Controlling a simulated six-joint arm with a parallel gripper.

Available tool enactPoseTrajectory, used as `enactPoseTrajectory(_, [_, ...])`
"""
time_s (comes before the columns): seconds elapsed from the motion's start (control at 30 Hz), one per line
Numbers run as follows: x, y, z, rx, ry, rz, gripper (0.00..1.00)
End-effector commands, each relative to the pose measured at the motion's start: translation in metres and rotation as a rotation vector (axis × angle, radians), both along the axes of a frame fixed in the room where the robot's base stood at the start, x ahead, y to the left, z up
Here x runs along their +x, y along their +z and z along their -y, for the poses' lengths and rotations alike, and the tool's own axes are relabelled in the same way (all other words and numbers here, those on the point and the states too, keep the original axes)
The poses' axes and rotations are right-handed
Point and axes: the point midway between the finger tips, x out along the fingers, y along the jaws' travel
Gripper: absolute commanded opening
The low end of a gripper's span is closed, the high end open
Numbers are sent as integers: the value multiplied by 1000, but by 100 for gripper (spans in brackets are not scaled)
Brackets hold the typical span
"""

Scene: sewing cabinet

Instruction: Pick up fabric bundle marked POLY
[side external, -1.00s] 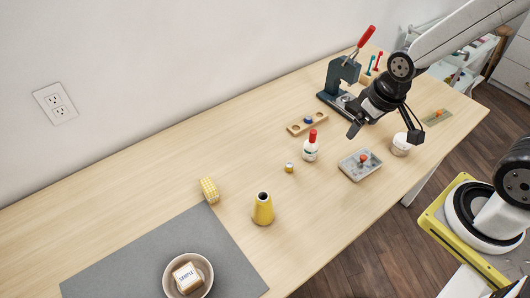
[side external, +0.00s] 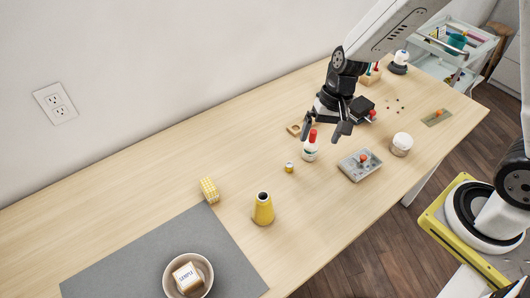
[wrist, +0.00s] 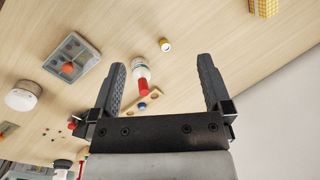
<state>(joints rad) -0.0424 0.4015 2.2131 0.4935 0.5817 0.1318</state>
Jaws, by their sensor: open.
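No POLY marking is legible in either view. A small yellow checked bundle (side external: 209,190) lies at the back corner of the grey mat; part of it shows at the top of the wrist view (wrist: 264,7). A pale block with dark lettering (side external: 187,277) sits in the round bowl (side external: 207,268); I cannot read its label surely. My gripper (side external: 324,134) is open and empty above the table near the red-capped bottle, well to the right of the checked bundle. Both fingers stand apart in the wrist view (wrist: 162,66).
The red-capped bottle (side external: 310,151) stands close below my gripper. A yellow vase (side external: 263,209), small yellow-and-white item (side external: 289,167), grey tray (side external: 349,170) and white jar (side external: 401,146) stand around. The press is largely hidden behind my arm. The table's middle left is clear.

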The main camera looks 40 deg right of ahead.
Motion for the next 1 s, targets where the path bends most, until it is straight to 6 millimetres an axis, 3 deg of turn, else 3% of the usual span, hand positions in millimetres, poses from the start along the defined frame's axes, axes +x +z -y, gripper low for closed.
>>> enactPoseTrajectory(0.7, [88, -88, -111, 483, -579, -420, 100])
enactPoseTrajectory(1.0, [121, -127, -149, 704, -791, -580, 100])
